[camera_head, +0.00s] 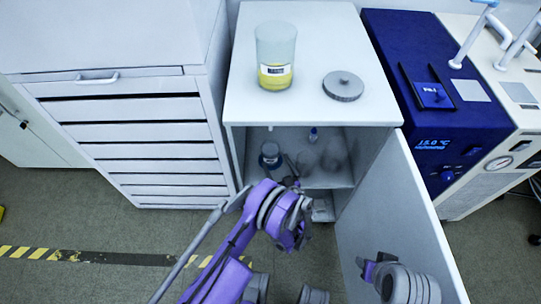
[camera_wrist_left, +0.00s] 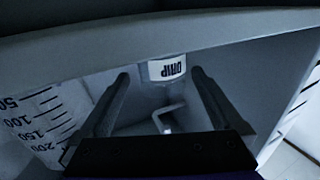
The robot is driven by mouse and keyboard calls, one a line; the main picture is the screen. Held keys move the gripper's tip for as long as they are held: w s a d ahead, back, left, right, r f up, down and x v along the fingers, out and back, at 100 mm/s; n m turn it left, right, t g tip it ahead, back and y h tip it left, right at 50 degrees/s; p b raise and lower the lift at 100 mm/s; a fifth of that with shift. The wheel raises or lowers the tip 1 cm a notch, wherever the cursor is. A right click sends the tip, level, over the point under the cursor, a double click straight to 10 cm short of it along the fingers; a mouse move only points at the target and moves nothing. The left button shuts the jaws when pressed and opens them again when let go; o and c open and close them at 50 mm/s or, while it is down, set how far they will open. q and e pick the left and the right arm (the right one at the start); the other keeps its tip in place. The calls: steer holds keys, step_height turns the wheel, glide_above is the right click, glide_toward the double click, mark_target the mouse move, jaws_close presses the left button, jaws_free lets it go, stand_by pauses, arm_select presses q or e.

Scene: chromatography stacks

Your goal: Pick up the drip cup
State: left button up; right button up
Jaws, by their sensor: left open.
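The drip cup (camera_wrist_left: 167,70) shows in the left wrist view as a small pale vessel with a white label reading DRIP, upside down in this view. It sits just beyond and between the fingertips of my left gripper (camera_wrist_left: 160,80), with its upper part hidden by a pale edge. The fingers are spread and nothing is held. In the head view my left gripper (camera_head: 291,180) reaches into the open cabinet, partly hidden by its own wrist. I cannot single out the cup there. Part of my right arm shows at the lower right; its fingers are not clear.
The white cabinet (camera_head: 310,112) holds a dark-capped bottle (camera_head: 270,155), a small blue bottle (camera_head: 313,135) and clear round vessels. Its open door (camera_head: 395,220) stands to the right. A yellow-filled beaker (camera_head: 275,60) and a grey disc (camera_head: 343,86) are on top. Drawers stand left.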

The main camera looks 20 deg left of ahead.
mark_target(274, 160)
arm_select(q)
steer(key=x, duration=0.4)
steer(key=shift+w+a, duration=0.15)
steer(key=shift+a, duration=0.05)
steer(key=c, duration=1.4)
